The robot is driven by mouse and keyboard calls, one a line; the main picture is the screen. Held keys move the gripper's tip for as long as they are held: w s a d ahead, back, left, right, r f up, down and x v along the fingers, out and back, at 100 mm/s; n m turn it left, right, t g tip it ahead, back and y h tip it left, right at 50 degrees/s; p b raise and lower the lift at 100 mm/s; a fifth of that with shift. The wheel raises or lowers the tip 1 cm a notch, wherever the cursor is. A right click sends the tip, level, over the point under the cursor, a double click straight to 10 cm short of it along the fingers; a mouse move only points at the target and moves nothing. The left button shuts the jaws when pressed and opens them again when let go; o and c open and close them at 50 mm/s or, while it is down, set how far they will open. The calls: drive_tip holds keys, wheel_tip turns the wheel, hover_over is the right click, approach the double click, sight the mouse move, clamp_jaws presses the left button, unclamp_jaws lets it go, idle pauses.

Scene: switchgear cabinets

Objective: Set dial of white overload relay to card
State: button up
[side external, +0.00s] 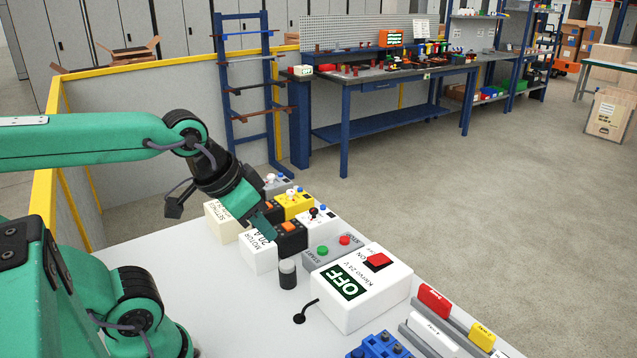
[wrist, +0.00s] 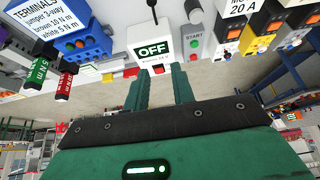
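The white overload relay (side external: 320,228) stands in the row of devices in the side view, with a small dark dial (side external: 313,213) on top. The dial's setting is too small to read. A white card block (side external: 258,252) reading "MOTOR 20 A" stands before the row; it also shows at the top of the wrist view (wrist: 238,8). My gripper (side external: 268,230) is above the black, orange-buttoned devices, left of the white relay and apart from its dial. In the wrist view its two green fingers (wrist: 163,82) are spread with nothing between them.
A yellow device (side external: 296,204) and a grey one stand beyond the white relay. A grey start/stop box (side external: 333,248), a large "OFF" box (side external: 362,287) and a dark cylinder (side external: 288,274) stand nearer. Blue terminals (side external: 380,346) are at the front. The table's left part is clear.

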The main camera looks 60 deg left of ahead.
drive_tip(key=o, duration=0.4)
drive_tip(key=shift+w+a+r, duration=0.1)
drive_tip(key=shift+w, duration=0.05)
drive_tip(key=shift+c, duration=0.2)
drive_tip(key=m+g, duration=0.3)
drive_tip(key=g, duration=0.3)
hover_over(314, 209)
wheel_tip(314, 209, down, 9)
drive_tip(key=shift+r, duration=0.15)
drive_tip(key=shift+f, duration=3.9)
